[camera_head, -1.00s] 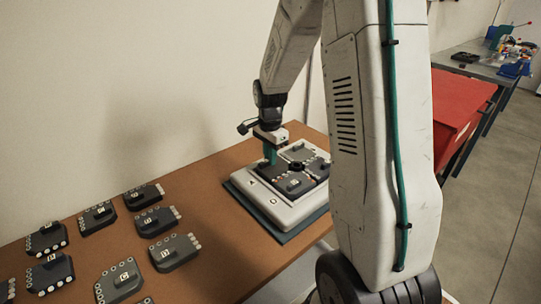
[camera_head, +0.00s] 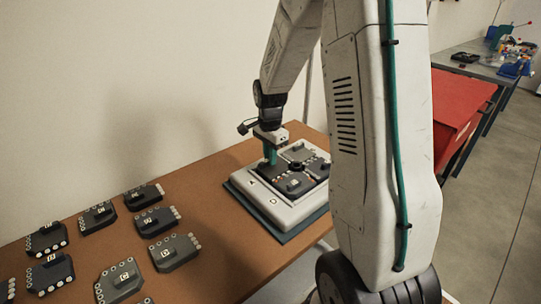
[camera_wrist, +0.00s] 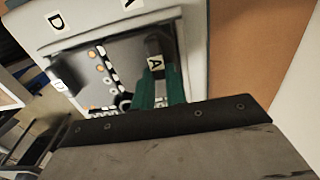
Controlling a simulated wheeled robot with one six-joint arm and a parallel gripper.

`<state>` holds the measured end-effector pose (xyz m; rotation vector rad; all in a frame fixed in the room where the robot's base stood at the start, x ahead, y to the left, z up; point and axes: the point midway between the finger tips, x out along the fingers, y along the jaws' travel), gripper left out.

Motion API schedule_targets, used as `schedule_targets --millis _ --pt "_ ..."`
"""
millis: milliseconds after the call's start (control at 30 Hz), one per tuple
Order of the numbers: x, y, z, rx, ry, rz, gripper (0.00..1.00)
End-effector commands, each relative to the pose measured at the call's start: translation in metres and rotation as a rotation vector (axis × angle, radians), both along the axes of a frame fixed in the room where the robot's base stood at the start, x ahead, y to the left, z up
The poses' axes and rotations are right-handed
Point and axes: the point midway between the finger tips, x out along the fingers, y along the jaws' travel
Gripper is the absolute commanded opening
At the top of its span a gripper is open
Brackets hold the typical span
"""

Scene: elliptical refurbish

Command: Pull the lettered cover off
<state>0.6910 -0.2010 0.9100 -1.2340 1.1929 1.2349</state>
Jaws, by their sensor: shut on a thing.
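A white square device (camera_head: 255,197) with dark covers and a round centre hub sits on a dark mat on the brown table. In the head view my gripper (camera_head: 270,157) reaches down onto its far left side. In the wrist view its two green fingers (camera_wrist: 161,82) are shut on a dark raised block of the lettered cover, which bears a white "A" label (camera_wrist: 155,62). The device's white frame (camera_wrist: 90,30) shows letters "D" and "A". The cover's lower part is hidden by the fingers, and I cannot tell whether it is clear of the device.
Several loose grey lettered modules (camera_head: 175,252) lie on the left part of the table (camera_head: 215,225). A wall stands close behind it. A red cabinet (camera_head: 465,105) and a cluttered bench (camera_head: 485,65) are at the right, beyond my arm.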

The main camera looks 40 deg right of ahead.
Motion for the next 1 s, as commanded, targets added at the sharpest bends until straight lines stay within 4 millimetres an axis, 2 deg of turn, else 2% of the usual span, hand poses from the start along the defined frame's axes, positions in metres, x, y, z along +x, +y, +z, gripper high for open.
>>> schedule_targets --millis 600,1000 --pt "0.001 0.000 0.003 -0.001 -0.003 0.000 0.00" --pt "0.001 0.000 0.033 -0.001 -0.003 0.000 0.00"
